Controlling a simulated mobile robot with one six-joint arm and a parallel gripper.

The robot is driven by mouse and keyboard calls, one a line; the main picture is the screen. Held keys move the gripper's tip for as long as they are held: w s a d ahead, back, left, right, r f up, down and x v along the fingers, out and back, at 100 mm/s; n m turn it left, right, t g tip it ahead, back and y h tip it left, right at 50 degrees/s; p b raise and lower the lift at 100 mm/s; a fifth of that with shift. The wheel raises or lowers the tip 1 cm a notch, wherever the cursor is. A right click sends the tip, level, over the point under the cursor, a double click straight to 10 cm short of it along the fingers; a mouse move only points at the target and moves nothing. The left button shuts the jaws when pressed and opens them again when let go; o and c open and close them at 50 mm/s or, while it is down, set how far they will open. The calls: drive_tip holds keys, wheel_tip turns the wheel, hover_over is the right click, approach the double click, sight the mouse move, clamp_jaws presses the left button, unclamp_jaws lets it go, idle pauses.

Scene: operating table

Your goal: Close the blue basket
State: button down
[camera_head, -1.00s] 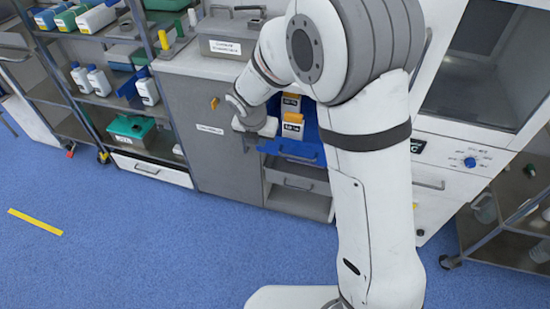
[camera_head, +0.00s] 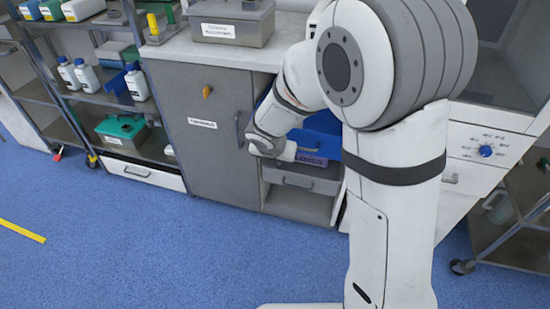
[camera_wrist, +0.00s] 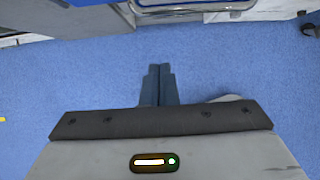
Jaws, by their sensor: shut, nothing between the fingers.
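The blue basket (camera_head: 325,141) shows in the head view in the cabinet column right of the grey door, partly hidden behind my arm. It stands out at the front, with a handle on its face. My gripper (camera_head: 292,153) is at the basket's front left; I cannot tell whether it touches it. In the wrist view my gripper (camera_wrist: 160,70) is shut and empty, its fingers together over the blue floor. A blue patch (camera_wrist: 80,2) at that view's top edge may be the basket.
A grey drawer (camera_head: 300,181) lies below the basket. The grey cabinet door (camera_head: 205,150) is to the left, beside a shelf rack (camera_head: 108,100) with bottles. A steel cart (camera_head: 505,215) stands at the right. The blue floor (camera_head: 150,250) in front is clear.

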drive_tip(key=w, duration=0.2)
drive_tip(key=w+d+p, duration=0.1)
drive_tip(key=shift+w+r, duration=0.35)
drive_tip(key=shift+w, duration=0.05)
